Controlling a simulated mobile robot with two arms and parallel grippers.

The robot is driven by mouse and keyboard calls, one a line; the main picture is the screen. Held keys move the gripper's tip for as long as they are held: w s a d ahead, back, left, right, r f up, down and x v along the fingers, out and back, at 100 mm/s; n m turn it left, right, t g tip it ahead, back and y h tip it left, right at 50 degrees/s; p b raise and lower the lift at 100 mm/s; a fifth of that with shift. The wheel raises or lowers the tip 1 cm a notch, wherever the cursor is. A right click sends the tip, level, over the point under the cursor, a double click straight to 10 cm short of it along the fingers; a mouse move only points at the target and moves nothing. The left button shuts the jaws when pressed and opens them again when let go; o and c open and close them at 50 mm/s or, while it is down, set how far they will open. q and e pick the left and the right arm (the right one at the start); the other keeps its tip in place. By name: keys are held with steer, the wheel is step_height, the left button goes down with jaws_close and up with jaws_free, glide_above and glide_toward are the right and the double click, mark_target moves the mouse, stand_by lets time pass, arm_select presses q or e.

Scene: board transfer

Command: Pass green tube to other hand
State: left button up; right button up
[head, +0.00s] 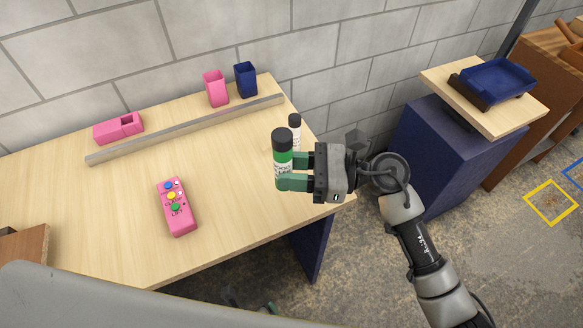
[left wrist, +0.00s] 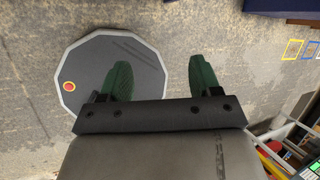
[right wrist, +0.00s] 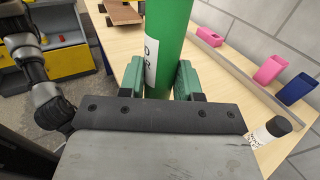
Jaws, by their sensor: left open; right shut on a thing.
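The green tube (head: 283,153) has a black cap and a white label. It stands upright in my right gripper (head: 292,171), which is shut on it above the right end of the table. In the right wrist view the green tube (right wrist: 172,35) rises between the two green fingers (right wrist: 172,82). My left gripper (left wrist: 160,82) is open and empty in its wrist view, with bare floor and a grey round-edged base behind it. It is well apart from the tube.
The wooden table (head: 110,215) carries a pink button box (head: 176,207), a metal rail (head: 190,130), a pink holder (head: 118,128), a pink cup (head: 215,88) and a blue cup (head: 245,79). A white black-capped tube (head: 295,130) stands behind the gripper. A blue tray (head: 497,82) sits on a stand at right.

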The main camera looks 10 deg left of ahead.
arm_select(q)
steer(key=s+a+f+n+g, duration=0.2)
steer(key=s+a+f+n, duration=0.4)
steer(key=f+n, duration=0.4)
steer(key=s+a+f+n+g, duration=0.2)
steer(key=s+a+f+n, duration=0.5)
steer(key=f+n, duration=0.4)
steer(key=s+n, duration=0.1)
steer(key=n, duration=0.2)
steer(key=shift+g, duration=0.3)
